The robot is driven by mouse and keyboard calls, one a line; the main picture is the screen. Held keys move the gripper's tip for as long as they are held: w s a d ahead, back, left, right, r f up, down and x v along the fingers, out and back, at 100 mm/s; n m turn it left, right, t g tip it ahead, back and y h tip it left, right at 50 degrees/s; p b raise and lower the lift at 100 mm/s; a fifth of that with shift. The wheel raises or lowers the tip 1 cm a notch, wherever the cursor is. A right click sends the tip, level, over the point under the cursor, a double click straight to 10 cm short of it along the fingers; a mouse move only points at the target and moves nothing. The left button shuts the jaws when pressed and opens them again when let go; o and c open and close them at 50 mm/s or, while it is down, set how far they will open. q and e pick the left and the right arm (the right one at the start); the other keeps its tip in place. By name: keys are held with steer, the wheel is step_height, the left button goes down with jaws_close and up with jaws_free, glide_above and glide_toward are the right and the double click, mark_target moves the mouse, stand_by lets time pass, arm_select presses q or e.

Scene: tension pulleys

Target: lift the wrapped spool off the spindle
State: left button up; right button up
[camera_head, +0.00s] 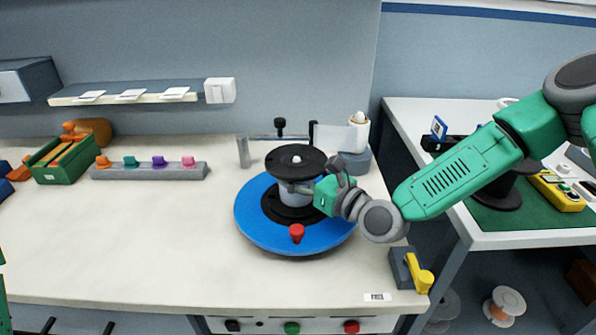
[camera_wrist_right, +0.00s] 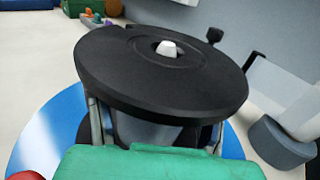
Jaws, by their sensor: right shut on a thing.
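The wrapped spool (camera_head: 296,163) stands upright over the blue round platter (camera_head: 255,225), with a black top flange and a grey wrapped middle. The pale tip of the spindle (camera_head: 296,158) shows at the centre of the flange. My right gripper (camera_head: 305,188) reaches in from the right and is shut on the spool's middle, below the top flange. In the right wrist view, the flange (camera_wrist_right: 160,75) hides most of the middle, and one finger shows at each side. I cannot tell whether the spool's bottom is clear of the platter. My left gripper is not in view.
A red knob (camera_head: 297,232) stands at the platter's front edge. A grey rack with coloured pegs (camera_head: 150,171) and a green box (camera_head: 66,160) are at the left. A yellow-handled block (camera_head: 412,272) sits at the front right corner. The table's front left is clear.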

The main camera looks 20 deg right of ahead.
mark_target(298, 156)
steer(key=shift+w+d+r, duration=0.1)
steer(key=shift+w+r, duration=0.15)
steer(key=shift+r, duration=0.9)
steer(key=shift+r+p, duration=0.7)
steer(key=shift+r, duration=0.4)
steer(key=shift+s+f+b, duration=0.1)
steer(key=shift+b, duration=0.25)
stand_by(0.3)
steer(key=shift+s+r+p, duration=0.1)
steer(key=shift+r+p, duration=0.7)
steer(key=shift+r, duration=0.75)
steer(key=shift+s+b, duration=0.15)
steer(key=shift+b, duration=0.15)
